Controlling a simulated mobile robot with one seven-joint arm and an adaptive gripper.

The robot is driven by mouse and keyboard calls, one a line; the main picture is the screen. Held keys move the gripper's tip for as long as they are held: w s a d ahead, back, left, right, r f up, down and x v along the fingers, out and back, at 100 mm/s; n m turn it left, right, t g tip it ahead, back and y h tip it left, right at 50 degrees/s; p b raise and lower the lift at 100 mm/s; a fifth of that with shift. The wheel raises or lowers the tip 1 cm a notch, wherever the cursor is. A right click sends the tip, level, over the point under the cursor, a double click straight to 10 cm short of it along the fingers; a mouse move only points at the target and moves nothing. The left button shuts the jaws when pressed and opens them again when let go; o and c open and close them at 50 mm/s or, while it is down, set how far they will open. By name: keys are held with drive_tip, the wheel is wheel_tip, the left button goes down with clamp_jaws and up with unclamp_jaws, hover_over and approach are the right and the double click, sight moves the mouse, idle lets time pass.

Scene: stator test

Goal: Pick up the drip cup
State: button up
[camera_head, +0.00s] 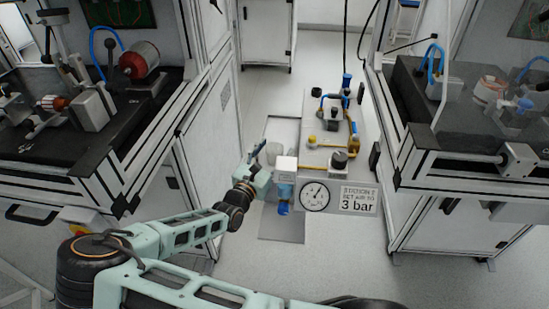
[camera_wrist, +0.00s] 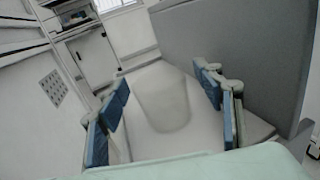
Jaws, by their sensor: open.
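The drip cup (camera_wrist: 162,98) is a pale, translucent tapered cup in the middle of the wrist view, on a light flat surface. It shows small and faint in the head view (camera_head: 274,150), beside the station block. My gripper (camera_wrist: 164,88) is open, with blue-padded fingers on the left and right of the cup and visible gaps to it. In the head view my gripper (camera_head: 262,158) is at the left side of the station, close to the cup.
The station (camera_head: 338,172) has a pressure gauge (camera_head: 315,196), a 3 bar sign (camera_head: 357,200), valves and yellow tubing. A large grey wall (camera_wrist: 250,45) stands close to my gripper's right.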

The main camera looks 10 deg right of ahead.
drive_tip(key=shift+c, duration=0.3)
drive_tip(key=c, duration=1)
drive_tip(key=shift+c, duration=0.2)
